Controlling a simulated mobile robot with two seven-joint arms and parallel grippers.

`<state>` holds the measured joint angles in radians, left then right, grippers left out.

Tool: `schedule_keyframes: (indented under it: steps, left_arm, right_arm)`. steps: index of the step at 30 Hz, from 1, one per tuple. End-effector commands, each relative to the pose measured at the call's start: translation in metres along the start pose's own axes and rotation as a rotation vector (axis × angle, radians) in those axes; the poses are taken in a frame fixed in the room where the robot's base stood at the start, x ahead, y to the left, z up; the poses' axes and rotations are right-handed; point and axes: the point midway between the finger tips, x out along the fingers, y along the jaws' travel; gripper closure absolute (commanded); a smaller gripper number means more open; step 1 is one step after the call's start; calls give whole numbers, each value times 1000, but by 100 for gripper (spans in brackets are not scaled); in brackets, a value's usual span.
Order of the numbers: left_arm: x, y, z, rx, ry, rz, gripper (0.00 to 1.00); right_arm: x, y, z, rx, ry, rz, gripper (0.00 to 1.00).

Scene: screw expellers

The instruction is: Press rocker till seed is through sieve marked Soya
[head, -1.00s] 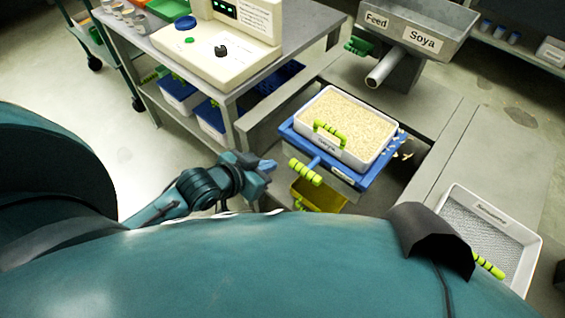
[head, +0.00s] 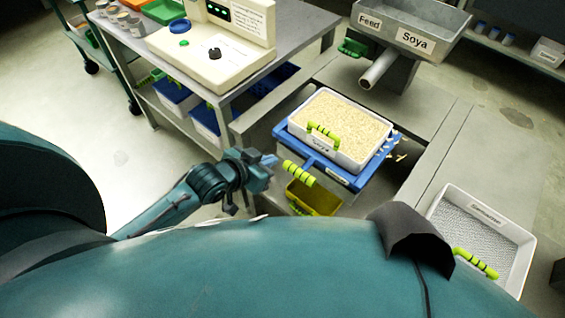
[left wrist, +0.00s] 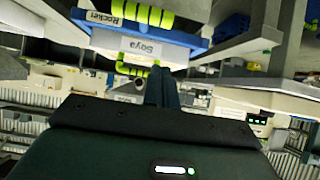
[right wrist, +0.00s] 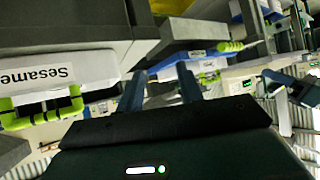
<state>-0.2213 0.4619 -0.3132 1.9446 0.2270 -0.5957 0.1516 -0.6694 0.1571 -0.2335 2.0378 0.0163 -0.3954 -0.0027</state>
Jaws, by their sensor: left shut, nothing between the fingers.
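A white sieve (head: 342,148) full of pale seed sits on the blue rocker (head: 350,179). Its front label reads Soya in the left wrist view (left wrist: 140,47). A yellow-green ribbed rocker handle (head: 298,173) sticks out at the rocker's front left. A few seeds lie beside the rocker's right edge. My left gripper (head: 270,161) is shut and empty, just left of the handle; I cannot tell whether they touch. In the left wrist view its fingers (left wrist: 164,88) are together below the Soya label. My right gripper (right wrist: 160,90) shows only in its wrist view, fingers apart and empty.
A yellow bin (head: 314,198) is below the rocker. A hopper (head: 415,22) marked Feed and Soya stands behind, its spout above the bench. Another mesh sieve (head: 480,222) lies at right. A control box (head: 215,52) is on the left table. Open floor lies left.

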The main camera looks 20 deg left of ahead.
Motion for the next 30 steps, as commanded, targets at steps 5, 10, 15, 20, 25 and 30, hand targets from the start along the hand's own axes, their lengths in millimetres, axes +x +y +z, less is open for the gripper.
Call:
schedule_keyframes:
  steps: [5,10,15,20,25,30]
  left_arm:
    - [41,0,-1,-2,2,0,100]
    - [68,0,11,-2,-1,1,100]
    - [80,1,24,-1,0,1,100]
    - [84,0,28,0,1,1,100]
    - [84,0,28,0,1,1,100]
    - [86,0,32,0,0,1,100]
  right_arm:
    - [3,0,-2,-2,11,-1,64]
    - [4,-2,-4,-2,20,-6,64]
    - [4,-3,-7,-3,29,-9,64]
    - [4,-3,-10,-6,36,-10,64]
    - [3,-3,-9,-7,35,-10,64]
    - [4,-3,-4,-6,29,-11,64]
